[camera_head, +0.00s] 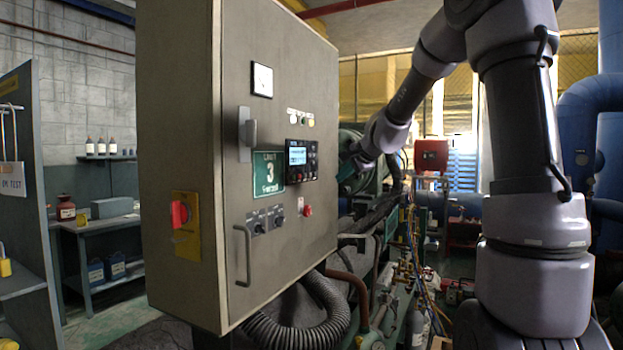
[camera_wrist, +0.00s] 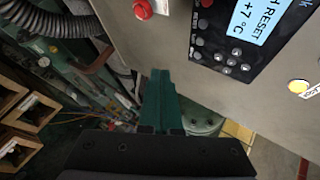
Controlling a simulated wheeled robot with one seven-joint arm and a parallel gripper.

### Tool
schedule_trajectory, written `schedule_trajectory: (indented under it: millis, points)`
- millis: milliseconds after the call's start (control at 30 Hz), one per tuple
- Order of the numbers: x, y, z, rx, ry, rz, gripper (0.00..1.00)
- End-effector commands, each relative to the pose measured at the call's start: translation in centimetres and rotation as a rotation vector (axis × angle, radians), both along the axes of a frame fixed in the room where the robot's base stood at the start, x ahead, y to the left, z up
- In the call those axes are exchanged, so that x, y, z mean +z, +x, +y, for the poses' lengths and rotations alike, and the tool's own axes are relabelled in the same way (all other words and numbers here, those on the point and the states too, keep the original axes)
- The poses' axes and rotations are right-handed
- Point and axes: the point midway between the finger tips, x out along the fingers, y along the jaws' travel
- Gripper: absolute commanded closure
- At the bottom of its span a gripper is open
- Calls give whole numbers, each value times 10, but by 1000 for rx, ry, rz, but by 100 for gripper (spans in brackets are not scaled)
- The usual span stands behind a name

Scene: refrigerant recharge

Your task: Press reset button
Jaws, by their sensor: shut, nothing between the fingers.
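The controller (camera_head: 301,160) with a lit blue display sits on the front door of a grey cabinet. In the wrist view its display (camera_wrist: 258,18) reads "H RESET" and "+7°C", cut off at the top. In the head view my gripper (camera_head: 346,171) shows just beyond the cabinet's right edge, partly hidden.
A red knob (camera_head: 307,210) sits below the controller, and a yellow lamp (camera_head: 311,122) above it. The cabinet (camera_head: 180,100) has a red switch (camera_head: 180,214) on its side and handles on its door. Hoses and pipes run below it.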

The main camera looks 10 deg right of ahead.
Motion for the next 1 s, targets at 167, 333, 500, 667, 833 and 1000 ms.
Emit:
schedule_trajectory:
  millis: [167,333,500,667,833,1000]
  points:
    - [0,0,0,-1,1,0,100]
    - [0,1,1,1,0,0,100]
    - [-1,7,11,4,1,2,100]
    - [0,20,29,5,1,0,100]
    - [0,34,49,5,1,0,100]
    - [0,45,63,4,0,0,100]
